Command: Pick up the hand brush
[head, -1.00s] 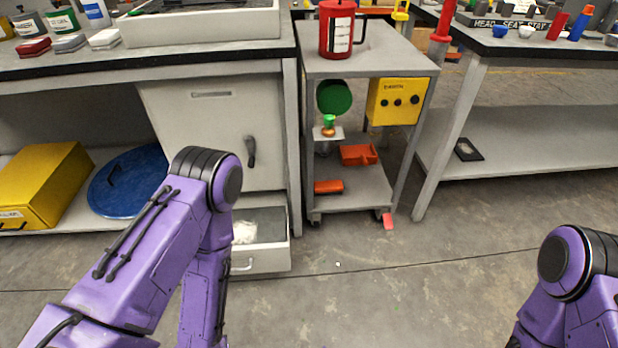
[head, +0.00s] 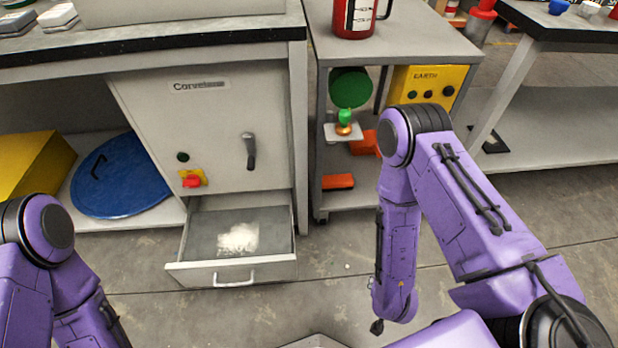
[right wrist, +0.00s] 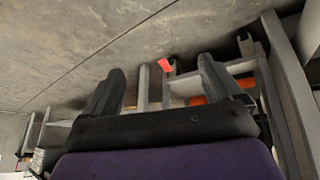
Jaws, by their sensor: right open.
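I cannot make out a hand brush for certain in either view. An orange block-like item (head: 338,182) lies on the cart's lower shelf, and I cannot tell what it is. A small red item (right wrist: 164,64) shows on the floor near the cart in the right wrist view. My right gripper (right wrist: 163,88) is open and empty, with its two dark fingers apart. In the head view my right arm hangs in front of the cart. My left arm is at the lower left, and its gripper is out of frame.
An open drawer (head: 190,246) holding pale powder juts out below the cabinet (head: 215,120). The grey cart (head: 318,110) carries a red canister (head: 352,18), an orange tray (head: 364,143) and a yellow box (head: 428,82). A blue disc (head: 120,178) leans at left. Floor before the cart is clear.

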